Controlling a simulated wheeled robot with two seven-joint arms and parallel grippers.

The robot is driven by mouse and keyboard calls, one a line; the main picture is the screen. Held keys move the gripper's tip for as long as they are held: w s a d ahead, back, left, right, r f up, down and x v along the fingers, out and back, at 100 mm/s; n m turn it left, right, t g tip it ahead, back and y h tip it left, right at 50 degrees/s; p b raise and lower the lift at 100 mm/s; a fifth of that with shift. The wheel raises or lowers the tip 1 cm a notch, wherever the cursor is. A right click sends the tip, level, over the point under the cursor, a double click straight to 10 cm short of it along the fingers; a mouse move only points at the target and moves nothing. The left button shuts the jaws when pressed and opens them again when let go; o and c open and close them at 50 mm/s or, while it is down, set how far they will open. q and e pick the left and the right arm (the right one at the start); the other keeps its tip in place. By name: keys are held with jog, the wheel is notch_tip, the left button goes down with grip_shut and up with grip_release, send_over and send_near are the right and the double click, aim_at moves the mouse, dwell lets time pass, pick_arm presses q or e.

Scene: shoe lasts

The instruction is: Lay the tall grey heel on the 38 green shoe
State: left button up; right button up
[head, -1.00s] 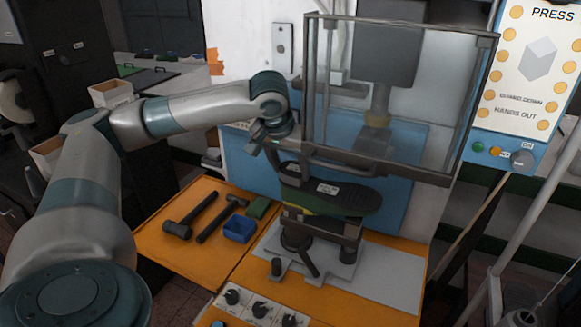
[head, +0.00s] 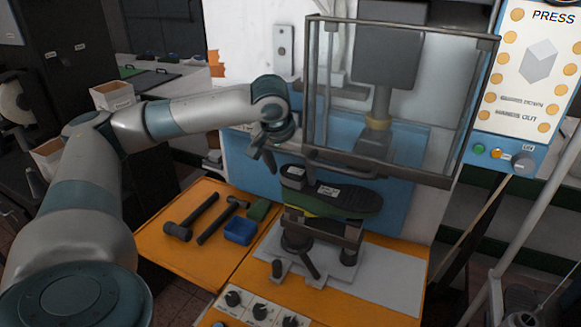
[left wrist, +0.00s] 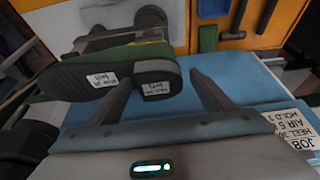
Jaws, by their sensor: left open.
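The green shoe (head: 345,202) lies sole up on the press stand, with a pale label on its dark sole; its number is too small to read. It also shows in the left wrist view (left wrist: 75,80). The grey heel (head: 293,178) sits on the shoe's left end, and in the left wrist view the heel (left wrist: 172,76) carries its own label and appears to rest against the sole. My left gripper (head: 264,160) is open, just left of and above the heel. In the left wrist view its fingers stand apart, with the heel beyond their tips. My right gripper is out of view.
The press guard (head: 312,100) and ram (head: 378,105) stand above the shoe. Hammers (head: 190,218), a blue tray (head: 240,232) and a green block (head: 258,209) lie on the orange bench (head: 185,262). Control knobs (head: 260,310) are at the front, and a lit panel (head: 525,75) is at right.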

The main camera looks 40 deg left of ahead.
pick_arm(q)
jog(key=b+v, duration=0.2)
jog(key=v, duration=1.5)
jog(key=shift+s+r, duration=0.15)
jog(key=shift+d, duration=0.1)
